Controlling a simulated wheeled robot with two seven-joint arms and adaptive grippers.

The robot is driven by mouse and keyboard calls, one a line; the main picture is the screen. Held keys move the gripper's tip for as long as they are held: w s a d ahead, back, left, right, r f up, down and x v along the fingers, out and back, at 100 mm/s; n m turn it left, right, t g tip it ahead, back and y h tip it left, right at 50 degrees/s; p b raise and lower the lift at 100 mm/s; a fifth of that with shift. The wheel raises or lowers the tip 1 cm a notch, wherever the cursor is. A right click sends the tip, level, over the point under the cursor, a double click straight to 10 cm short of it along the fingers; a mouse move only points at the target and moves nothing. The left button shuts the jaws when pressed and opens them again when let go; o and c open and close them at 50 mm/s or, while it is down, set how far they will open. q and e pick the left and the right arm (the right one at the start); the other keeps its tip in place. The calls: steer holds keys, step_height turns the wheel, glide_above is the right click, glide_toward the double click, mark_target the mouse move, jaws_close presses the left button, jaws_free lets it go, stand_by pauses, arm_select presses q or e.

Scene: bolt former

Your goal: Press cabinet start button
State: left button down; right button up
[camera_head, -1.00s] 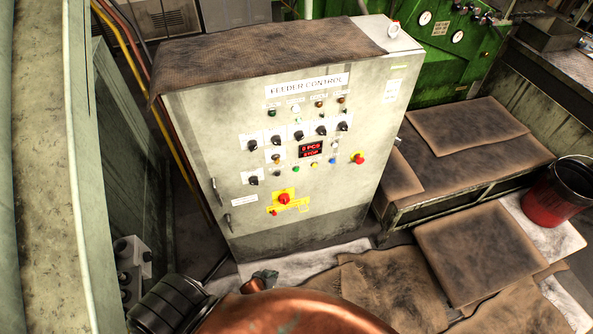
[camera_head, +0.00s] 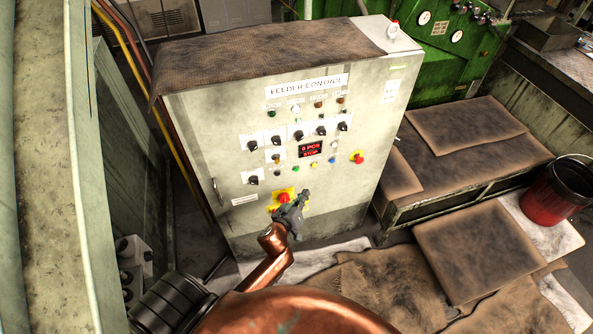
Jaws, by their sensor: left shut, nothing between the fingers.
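The feeder control cabinet (camera_head: 345,215) stands upright in the middle, its front panel facing me. Its red display (camera_head: 310,149) reads "0 PCS STOP". A red mushroom button (camera_head: 358,157) is at the right. A red rotary switch (camera_head: 283,197) on a yellow plate is lower down. My left gripper (camera_head: 305,193) is shut and empty in front of the yellow plate, partly hiding it, below the button row. My right gripper is not in view.
Black selector knobs (camera_head: 298,136) sit above the display. A brown cloth (camera_head: 260,50) covers the cabinet top. To the right are a bench with brown mats (camera_head: 480,140) and a red bucket (camera_head: 552,195). A pale wall edge (camera_head: 60,180) stands at the left.

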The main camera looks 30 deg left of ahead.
mark_target(296, 169)
arm_select(q)
steer(key=w+a, duration=0.5)
steer(key=a, duration=0.1)
steer(key=shift+w+a+b, duration=0.35)
stand_by(0.3)
stand_by(1.0)
steer(key=shift+w+a, duration=0.1)
stand_by(0.3)
steer(key=shift+w+a, duration=0.2)
steer(key=shift+a, duration=0.05)
